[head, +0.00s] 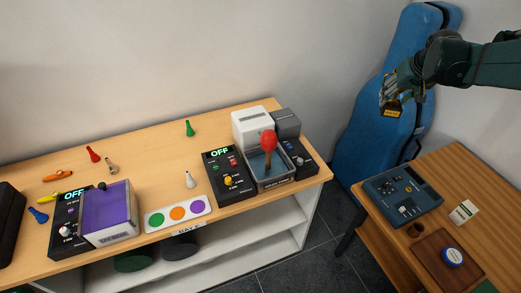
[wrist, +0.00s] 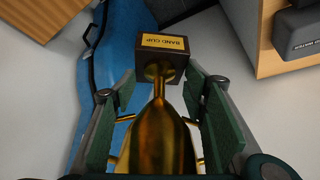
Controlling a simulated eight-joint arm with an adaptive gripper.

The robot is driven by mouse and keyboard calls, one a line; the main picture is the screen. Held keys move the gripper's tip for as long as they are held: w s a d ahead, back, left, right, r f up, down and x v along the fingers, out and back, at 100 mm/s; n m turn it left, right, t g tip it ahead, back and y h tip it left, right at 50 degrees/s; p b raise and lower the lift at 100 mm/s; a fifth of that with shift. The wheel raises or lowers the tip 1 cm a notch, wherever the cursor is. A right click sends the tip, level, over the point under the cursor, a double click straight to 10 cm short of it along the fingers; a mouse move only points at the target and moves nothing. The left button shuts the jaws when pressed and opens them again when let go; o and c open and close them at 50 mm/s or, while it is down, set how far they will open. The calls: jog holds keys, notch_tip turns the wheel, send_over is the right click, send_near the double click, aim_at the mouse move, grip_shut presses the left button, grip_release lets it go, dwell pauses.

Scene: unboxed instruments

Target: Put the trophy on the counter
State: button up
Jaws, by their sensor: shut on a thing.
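My gripper (head: 394,92) is at the upper right in the head view, raised in front of the blue case. It is shut on the gold trophy (wrist: 160,140), whose cup lies between the two green fingers in the wrist view. The trophy's dark base with a gold "BAND CUP" plate (wrist: 165,42) points away from the wrist. In the head view the base (head: 392,112) shows below the fingers, and most of the cup is hidden. The long light-wood counter (head: 140,150) stands at the left over white shelves, apart from the trophy.
A blue instrument case (head: 370,125) leans at the wall between the counter and a brown wooden table (head: 455,165). The counter's right end holds control boxes, a grey tray with a red maraca (head: 268,142) and a white box (head: 252,125). Bare wood shows around the green peg (head: 189,129).

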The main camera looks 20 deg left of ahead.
jog(key=shift+o, duration=0.2)
jog(key=s+a+n+y+p, duration=0.1)
jog(key=s+a+n, duration=0.1)
jog(key=a, duration=0.9)
jog(key=s+a+n+g+y+p, duration=0.1)
jog(key=s+a+n, duration=0.1)
jog(key=a, duration=1)
jog(key=shift+n, duration=0.4)
jog(key=s+a+n+p, duration=0.1)
jog(key=s+a, duration=0.2)
jog(key=a, duration=0.4)
jog(key=s+a+n+g+y, duration=0.1)
jog(key=s+a, duration=0.3)
jog(key=a, duration=0.4)
jog(key=s+a+n+g+y+p, duration=0.1)
jog(key=s+a+n, duration=0.2)
jog(key=a, duration=0.5)
jog(key=shift+s+a+r+p, duration=0.15)
jog(key=shift+s+p, duration=0.15)
jog(key=shift+s, duration=0.25)
jog(key=shift+c, duration=0.2)
jog(key=s+a+n+g+p, duration=0.3)
jog(key=s+a+n, duration=0.4)
jog(key=s+a, duration=1.6)
notch_tip(320, 180, down, 11)
jog(key=shift+s+a+r+y, duration=0.15)
jog(key=shift+s+a+y, duration=0.1)
jog(key=shift+y, duration=0.05)
notch_tip(320, 180, down, 6)
